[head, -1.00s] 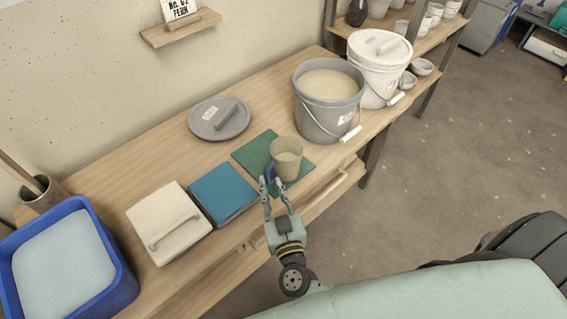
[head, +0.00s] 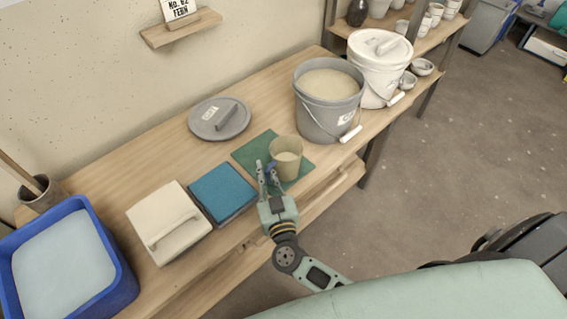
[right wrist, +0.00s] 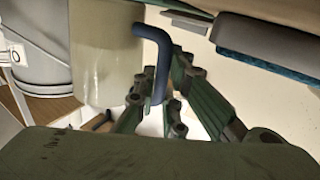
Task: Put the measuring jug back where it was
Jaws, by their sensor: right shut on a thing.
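The measuring jug (head: 287,155) is a translucent beige cup with a dark blue handle, over the green mat (head: 252,150). It looks upright; whether its base touches the mat is unclear. Some pale content shows inside it. My right gripper (head: 267,173) is shut on the jug's handle, on the jug's near left side. In the right wrist view the handle (right wrist: 153,60) runs down between my right fingers (right wrist: 162,112), with the jug body (right wrist: 100,60) to the left. My left gripper is out of view.
The grey glaze bucket (head: 322,118) stands just behind the jug, with a lidded white bucket (head: 378,75) beyond. A grey lid (head: 207,123) lies to the left.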

